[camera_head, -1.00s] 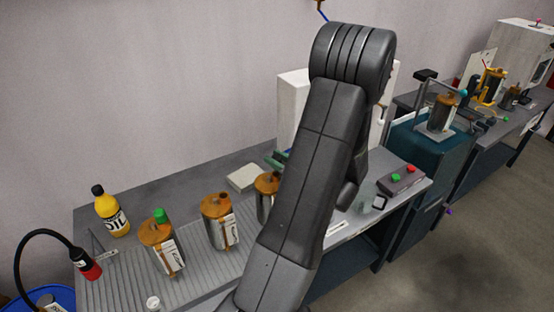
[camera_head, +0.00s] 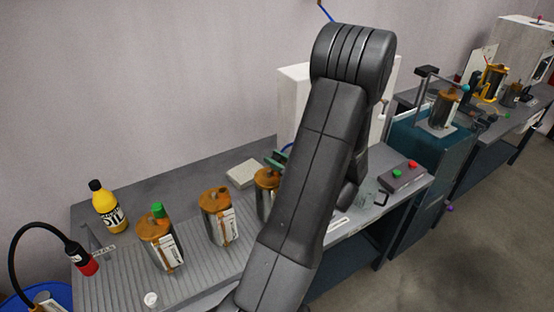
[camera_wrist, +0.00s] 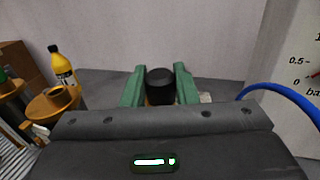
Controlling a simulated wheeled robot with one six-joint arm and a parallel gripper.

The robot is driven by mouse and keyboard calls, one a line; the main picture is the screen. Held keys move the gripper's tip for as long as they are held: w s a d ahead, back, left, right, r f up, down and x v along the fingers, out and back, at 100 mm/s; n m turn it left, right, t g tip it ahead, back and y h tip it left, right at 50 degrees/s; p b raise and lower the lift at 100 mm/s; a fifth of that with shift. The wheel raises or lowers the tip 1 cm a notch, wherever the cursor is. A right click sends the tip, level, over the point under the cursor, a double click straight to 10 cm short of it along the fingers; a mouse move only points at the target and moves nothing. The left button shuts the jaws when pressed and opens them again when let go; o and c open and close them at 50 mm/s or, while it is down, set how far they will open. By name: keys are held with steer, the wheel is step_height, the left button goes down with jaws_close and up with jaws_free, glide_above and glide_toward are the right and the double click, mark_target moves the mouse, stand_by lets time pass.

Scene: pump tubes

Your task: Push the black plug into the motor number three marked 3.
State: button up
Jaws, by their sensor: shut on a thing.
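My gripper (camera_wrist: 159,72) has green fingers shut on the black plug (camera_wrist: 160,88), a dark round cap between them in the wrist view. A strip of orange-brown shows just beneath the plug. In the head view the gripper (camera_head: 276,158) is mostly behind my arm, near the rightmost bench motor (camera_head: 265,181). That motor has a copper-coloured top and is partly hidden by my arm. The middle motor (camera_head: 220,218) has a bare top. The left motor (camera_head: 162,245) carries a green plug (camera_head: 157,210). I cannot read a 3 on any motor, nor tell whether the plug touches one.
A yellow oil bottle (camera_head: 107,208) and a red-and-black tool (camera_head: 80,258) stand at the left. A white block (camera_head: 243,174) lies behind the motors. A button box (camera_head: 403,177) is at the right. A blue hose (camera_wrist: 285,93) curves right of the gripper.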

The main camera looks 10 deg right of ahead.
steer(key=shift+f+b, duration=0.45)
steer(key=shift+f, duration=0.2)
steer(key=o, duration=1.1)
steer(key=b+v, duration=0.2)
steer(key=v, duration=1.1)
steer(key=shift+s+d+r, duration=0.1)
steer(key=shift+s+d, duration=0.15)
steer(key=shift+s, duration=0.05)
steer(key=p+x, duration=0.2)
steer(key=x, duration=1.2)
steer(key=shift+s+r, duration=0.1)
steer(key=shift+d, duration=0.1)
